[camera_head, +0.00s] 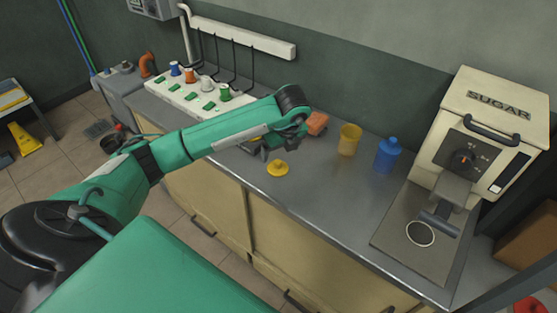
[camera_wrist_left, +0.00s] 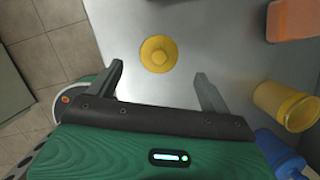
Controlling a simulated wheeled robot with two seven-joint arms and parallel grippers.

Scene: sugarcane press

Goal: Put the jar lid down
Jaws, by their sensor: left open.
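The yellow jar lid (camera_head: 277,168) lies on the metal counter near its front edge, its round knob facing up. In the left wrist view the lid (camera_wrist_left: 159,54) sits just beyond the fingertips, between their lines and apart from both. My left gripper (camera_wrist_left: 158,82) is open and empty. In the head view my left gripper (camera_head: 262,148) is above the counter beside the lid, partly hidden by its own wrist. A yellow open jar (camera_head: 349,140) stands on the counter to the right; it also shows in the left wrist view (camera_wrist_left: 286,104). My right gripper is in neither view.
A blue bottle (camera_head: 388,155) stands right of the jar. An orange block (camera_head: 316,123) lies behind the lid.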

